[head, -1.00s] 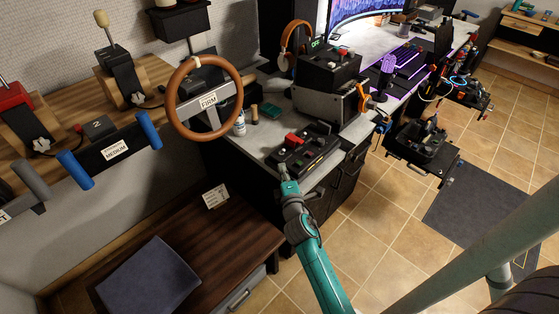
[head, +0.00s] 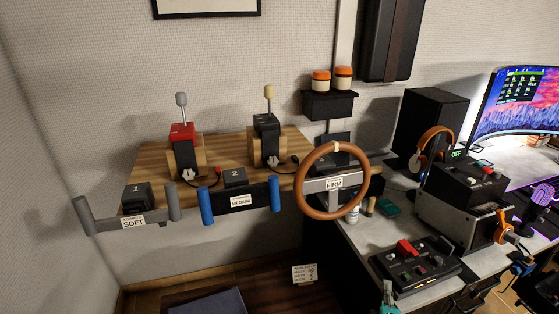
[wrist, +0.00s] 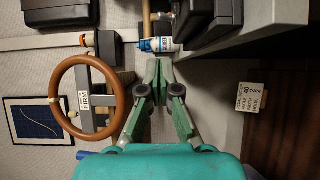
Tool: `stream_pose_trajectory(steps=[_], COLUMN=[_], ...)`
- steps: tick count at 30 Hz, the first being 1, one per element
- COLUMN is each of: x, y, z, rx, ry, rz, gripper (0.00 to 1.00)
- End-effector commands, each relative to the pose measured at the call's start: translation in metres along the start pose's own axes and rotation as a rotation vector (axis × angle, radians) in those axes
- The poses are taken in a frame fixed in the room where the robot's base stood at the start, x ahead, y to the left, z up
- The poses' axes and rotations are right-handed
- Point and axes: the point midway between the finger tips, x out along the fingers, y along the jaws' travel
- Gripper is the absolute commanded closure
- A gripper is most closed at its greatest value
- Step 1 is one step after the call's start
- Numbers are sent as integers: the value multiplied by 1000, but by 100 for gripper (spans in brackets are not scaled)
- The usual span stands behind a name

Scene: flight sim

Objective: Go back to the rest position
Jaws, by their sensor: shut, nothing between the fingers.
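My gripper (wrist: 158,64) is shut and empty in the wrist view, with its green fingertips together. In the head view only the tip of my gripper (head: 388,284) shows at the bottom edge, in front of the black control box with a red switch (head: 412,266). I cannot tell whether it touches the box. The rest of my arm is out of the head view.
The brown steering wheel marked FIRM (head: 303,194) hangs at the shelf's right end. Blue handles marked MEDIUM (head: 207,207) and grey ones marked SOFT (head: 82,215) are further left. The desk (head: 362,240) holds a white bottle (head: 352,215) and headphones (head: 424,150).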

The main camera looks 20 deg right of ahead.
Motion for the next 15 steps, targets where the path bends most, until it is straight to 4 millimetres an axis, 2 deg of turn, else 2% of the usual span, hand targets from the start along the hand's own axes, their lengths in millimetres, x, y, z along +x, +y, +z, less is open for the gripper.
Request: stream_pose_trajectory(steps=[2, 5, 8, 15], x=[-4, -22, -56, -156], y=[-2, -11, -24, -46], z=[-2, -8, -19, -40], rx=[10, 56, 143, 422], ry=[6, 32, 78, 193], rz=[-4, -20, -51, -153], gripper=[100, 100, 100, 100])
